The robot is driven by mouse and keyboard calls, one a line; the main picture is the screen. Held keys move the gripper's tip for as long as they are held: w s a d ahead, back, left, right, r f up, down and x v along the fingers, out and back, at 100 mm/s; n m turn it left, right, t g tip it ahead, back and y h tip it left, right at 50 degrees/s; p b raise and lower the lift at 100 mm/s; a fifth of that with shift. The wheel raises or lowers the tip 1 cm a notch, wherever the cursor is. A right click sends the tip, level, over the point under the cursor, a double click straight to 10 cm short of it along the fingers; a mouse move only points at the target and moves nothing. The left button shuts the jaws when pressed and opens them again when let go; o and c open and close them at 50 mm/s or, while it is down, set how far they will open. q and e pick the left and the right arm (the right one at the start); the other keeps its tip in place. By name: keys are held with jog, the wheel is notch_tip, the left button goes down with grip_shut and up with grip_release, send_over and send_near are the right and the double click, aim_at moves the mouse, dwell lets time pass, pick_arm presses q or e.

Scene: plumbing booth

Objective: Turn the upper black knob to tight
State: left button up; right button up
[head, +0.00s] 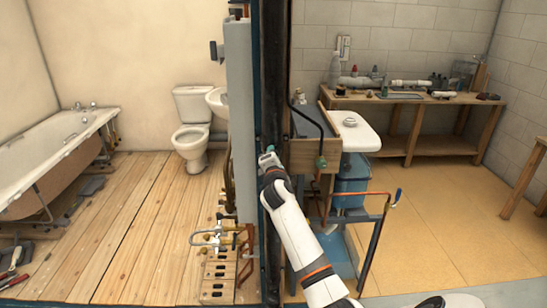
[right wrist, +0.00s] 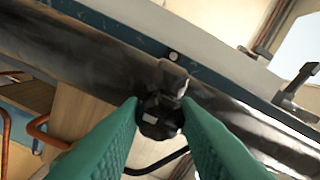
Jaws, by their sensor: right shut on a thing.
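A black knob (right wrist: 160,118) sits at the dark, glossy post in the right wrist view. The two green fingers of my right gripper (right wrist: 160,112) are closed on its opposite sides. In the head view my right arm reaches up to the dark upright post (head: 272,80), with the gripper (head: 267,153) against it. The knob is hidden there behind the gripper. The knob's turn angle cannot be read. My left gripper is in neither view.
A pale panel (head: 238,110) stands left of the post, with pipework (head: 222,238) below. A workbench (head: 425,101) stands at the back right. Open floor lies at right.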

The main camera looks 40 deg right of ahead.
jog(key=o, duration=1)
jog(key=b+v, duration=0.1)
jog(key=v, duration=1.1)
